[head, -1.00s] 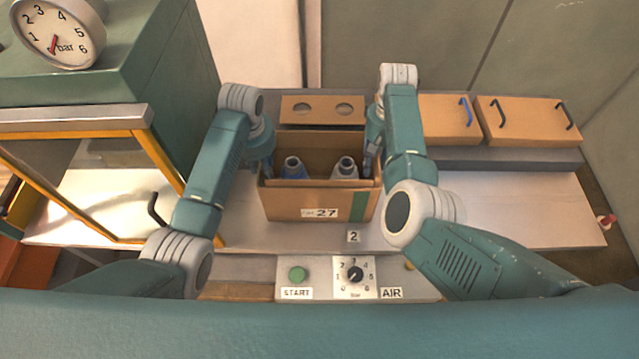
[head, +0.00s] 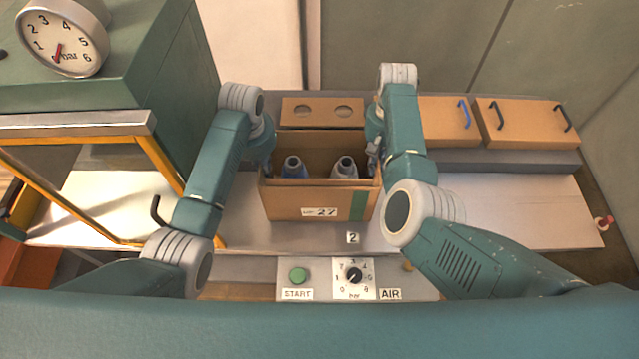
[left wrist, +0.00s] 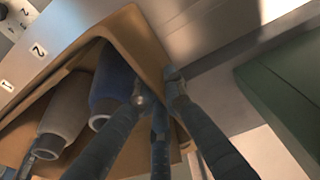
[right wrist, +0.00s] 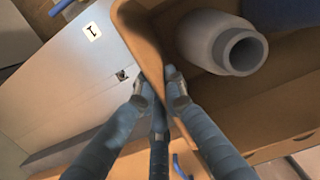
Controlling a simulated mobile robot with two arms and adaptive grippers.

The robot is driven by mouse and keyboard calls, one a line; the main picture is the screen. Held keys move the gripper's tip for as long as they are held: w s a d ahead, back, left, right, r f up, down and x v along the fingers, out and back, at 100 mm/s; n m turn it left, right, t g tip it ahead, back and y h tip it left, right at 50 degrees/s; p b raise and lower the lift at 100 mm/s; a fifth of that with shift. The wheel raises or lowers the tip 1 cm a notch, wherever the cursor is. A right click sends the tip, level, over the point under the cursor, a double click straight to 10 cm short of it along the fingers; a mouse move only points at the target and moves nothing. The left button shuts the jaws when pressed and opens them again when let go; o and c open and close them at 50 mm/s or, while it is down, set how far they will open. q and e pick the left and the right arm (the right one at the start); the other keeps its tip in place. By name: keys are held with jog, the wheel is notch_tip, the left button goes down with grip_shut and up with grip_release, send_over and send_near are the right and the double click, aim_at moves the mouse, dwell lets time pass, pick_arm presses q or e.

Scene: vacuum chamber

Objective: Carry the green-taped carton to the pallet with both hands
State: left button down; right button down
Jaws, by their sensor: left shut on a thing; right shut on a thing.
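The green-taped carton (head: 290,204) is an open cardboard box in the middle of the head view, with a label 27 and a green strip on its front. Two bottles stand in it, one blue (head: 294,168) and one grey (head: 346,168). My left gripper (left wrist: 155,88) is shut on the carton's left wall, with fingers on both sides of it. My right gripper (right wrist: 160,85) is shut on the right wall in the same way. In the head view both grippers are largely hidden by my arms and the carton. I cannot tell whether the carton touches the bench.
Behind the carton lies a cardboard piece with two holes (head: 322,111). Two lids with handles (head: 525,121) lie at the back right. A control panel with a green START button (head: 298,276) is in front. A green chamber with a yellow frame (head: 165,165) stands left. The right bench (head: 520,205) is clear.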

jog(key=shift+r+p, duration=1.6)
jog(key=shift+r, duration=0.4)
jog(key=shift+f, duration=0.1)
